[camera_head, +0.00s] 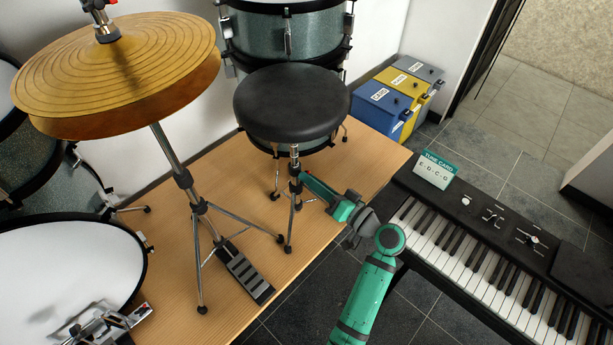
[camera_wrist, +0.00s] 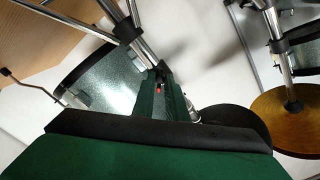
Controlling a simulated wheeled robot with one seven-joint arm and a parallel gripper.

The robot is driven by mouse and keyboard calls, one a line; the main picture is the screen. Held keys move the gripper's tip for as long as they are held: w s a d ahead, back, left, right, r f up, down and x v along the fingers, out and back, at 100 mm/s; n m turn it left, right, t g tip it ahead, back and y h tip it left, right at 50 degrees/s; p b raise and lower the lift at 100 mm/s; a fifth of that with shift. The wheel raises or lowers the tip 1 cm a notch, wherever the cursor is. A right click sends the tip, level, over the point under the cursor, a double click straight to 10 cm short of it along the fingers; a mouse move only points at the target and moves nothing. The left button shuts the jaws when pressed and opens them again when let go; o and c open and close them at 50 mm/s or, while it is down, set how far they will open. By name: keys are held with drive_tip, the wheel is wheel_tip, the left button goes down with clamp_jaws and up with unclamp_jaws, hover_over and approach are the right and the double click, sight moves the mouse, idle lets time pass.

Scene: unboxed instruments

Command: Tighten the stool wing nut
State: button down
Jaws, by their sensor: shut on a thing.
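The stool (camera_head: 292,105) has a round black seat on a chrome post with tripod legs and stands on the wooden platform. My green gripper (camera_head: 299,178) reaches in from the right to the post, below the seat. In the wrist view my gripper (camera_wrist: 160,92) has its green fingers shut at a dark collar on the chrome stool post (camera_wrist: 126,26). The wing nut is mostly hidden between the fingers, and its angle cannot be told. A small red spot shows between the fingers. The dark seat (camera_wrist: 237,122) is partly seen behind my gripper.
A cymbal stand with a brass cymbal (camera_head: 118,68) and a pedal (camera_head: 244,272) are left of the stool. Drums (camera_head: 285,38) stand behind it. A keyboard (camera_head: 490,250) with a tune card (camera_head: 434,170) is at right. Blue, yellow and grey boxes (camera_head: 382,108) stand behind.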

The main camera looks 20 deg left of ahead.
drive_tip(key=m, duration=0.4)
idle(0.3)
drive_tip(key=m, duration=0.3)
drive_tip(key=c, duration=2.1)
unclamp_jaws()
drive_tip(key=shift+m, duration=0.4)
drive_tip(key=o, duration=0.3)
drive_tip(key=shift+d, duration=0.1)
drive_tip(key=shift+v, duration=2.9)
